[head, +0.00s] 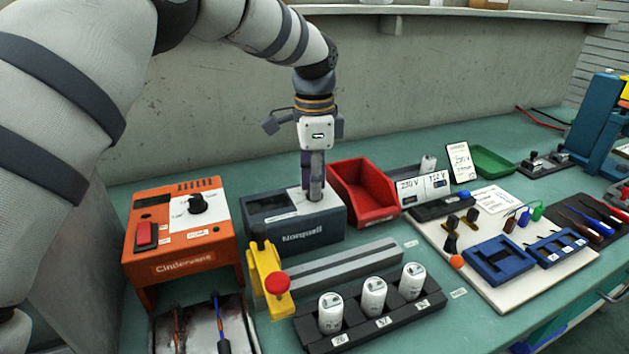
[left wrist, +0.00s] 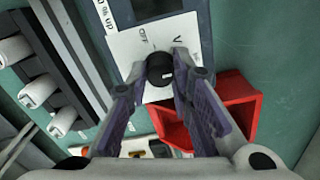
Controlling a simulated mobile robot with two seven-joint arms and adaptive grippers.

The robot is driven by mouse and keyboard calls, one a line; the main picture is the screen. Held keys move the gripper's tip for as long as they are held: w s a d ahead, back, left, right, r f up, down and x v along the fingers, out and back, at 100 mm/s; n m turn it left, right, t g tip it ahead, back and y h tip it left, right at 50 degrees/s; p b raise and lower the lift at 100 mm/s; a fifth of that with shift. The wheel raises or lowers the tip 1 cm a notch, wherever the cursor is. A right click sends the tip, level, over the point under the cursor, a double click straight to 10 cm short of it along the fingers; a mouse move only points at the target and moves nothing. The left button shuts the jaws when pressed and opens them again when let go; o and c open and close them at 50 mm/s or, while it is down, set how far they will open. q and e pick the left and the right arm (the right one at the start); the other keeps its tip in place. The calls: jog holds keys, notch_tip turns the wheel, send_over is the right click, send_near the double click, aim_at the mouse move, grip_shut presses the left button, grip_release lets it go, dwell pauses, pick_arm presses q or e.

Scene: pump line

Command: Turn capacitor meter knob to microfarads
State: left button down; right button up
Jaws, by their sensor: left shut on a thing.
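The meter (head: 290,232) is a dark grey box with a screen and a white dial plate on top, standing on the green bench. Its round black knob (left wrist: 158,69) shows in the left wrist view, with "OFF" and "V" marks on the white plate (left wrist: 128,45) around it. The knob's pointer direction and any microfarad mark are not clear. My left gripper (head: 314,192) points straight down onto the meter's dial and hides the knob in the head view. In the left wrist view its fingertips (left wrist: 161,72) are closed on the knob's two sides. My right gripper is not in view.
A red bin (head: 368,212) stands close to the meter's right. An orange box (head: 180,240) with a black dial is at the left. A rack (head: 385,326) with three white capacitors and a yellow clamp (head: 266,272) are in front. The wall is behind.

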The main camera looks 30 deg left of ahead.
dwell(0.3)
pick_arm(q)
jog(key=c, duration=1.4)
grip_release()
notch_tip(320, 180, up, 12)
jog(key=shift+f, duration=0.1)
